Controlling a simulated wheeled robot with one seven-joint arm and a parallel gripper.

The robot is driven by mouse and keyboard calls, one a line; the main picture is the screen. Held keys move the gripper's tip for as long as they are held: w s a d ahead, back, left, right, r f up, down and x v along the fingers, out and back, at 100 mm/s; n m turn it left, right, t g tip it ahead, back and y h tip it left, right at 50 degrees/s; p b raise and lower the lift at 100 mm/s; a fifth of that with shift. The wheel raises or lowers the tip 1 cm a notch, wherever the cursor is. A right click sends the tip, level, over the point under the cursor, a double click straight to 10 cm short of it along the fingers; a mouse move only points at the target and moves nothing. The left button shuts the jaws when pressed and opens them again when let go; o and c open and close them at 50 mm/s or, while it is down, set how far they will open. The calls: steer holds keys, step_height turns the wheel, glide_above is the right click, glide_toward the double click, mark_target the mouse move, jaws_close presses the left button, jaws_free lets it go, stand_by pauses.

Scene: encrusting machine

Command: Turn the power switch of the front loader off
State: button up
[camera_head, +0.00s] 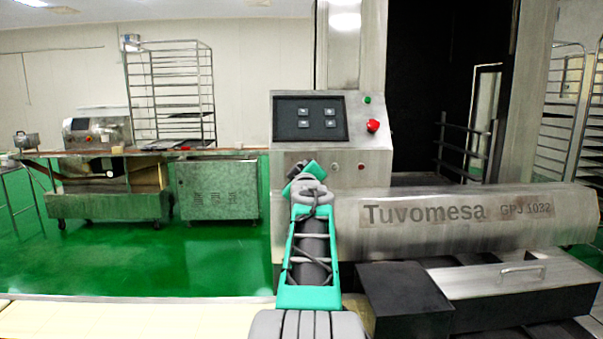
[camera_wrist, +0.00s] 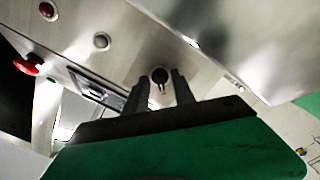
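The front loader is the steel machine with the "Tuvomesa" sign (camera_head: 425,213). Its sloped control panel (camera_head: 345,155) faces me. In the wrist view, the black rotary power switch (camera_wrist: 159,76) sits on the steel panel, its dark handle pointing toward the gripper. My gripper's two dark fingers (camera_wrist: 159,84) are apart, one on each side of the switch, with no clear grip on it. I cannot tell whether a fingertip touches it. In the head view my gripper (camera_head: 304,172) is at the panel's lower left and hides the switch.
A red emergency button (camera_head: 373,125), a green button (camera_head: 367,99) and a dark screen (camera_head: 310,119) are on the panel. Two small round buttons (camera_head: 335,167) lie right of my gripper. A black box (camera_head: 403,290) stands low at right. Green floor (camera_head: 150,260) is open at left.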

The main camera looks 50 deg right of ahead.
steer(key=v, duration=0.8)
